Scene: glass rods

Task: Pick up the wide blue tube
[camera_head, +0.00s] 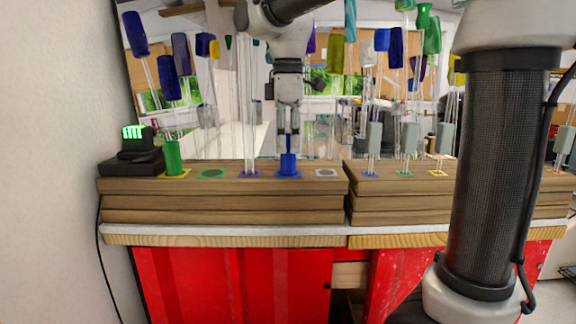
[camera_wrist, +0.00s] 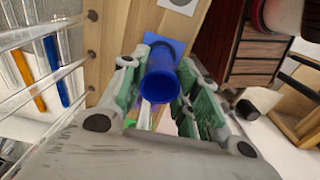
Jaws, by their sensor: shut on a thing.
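The wide blue tube (camera_head: 288,164) stands upright at its blue square (camera_head: 280,174) on the wooden bench top. In the wrist view its open round mouth and blue wall (camera_wrist: 161,68) face the camera, with the blue square behind. My gripper (camera_head: 288,150) points straight down over the tube, its fingers closed around the upper part. In the wrist view the green-and-grey fingers (camera_wrist: 160,92) lie on both sides of the tube. I cannot tell whether the tube's bottom touches the square.
A wide green tube (camera_head: 173,158) stands on a yellow square at the left, beside a black device (camera_head: 138,150) with a green display. Tall clear rods (camera_head: 249,120) rise close left of my gripper. More rods with grey blocks (camera_head: 409,140) stand at the right.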

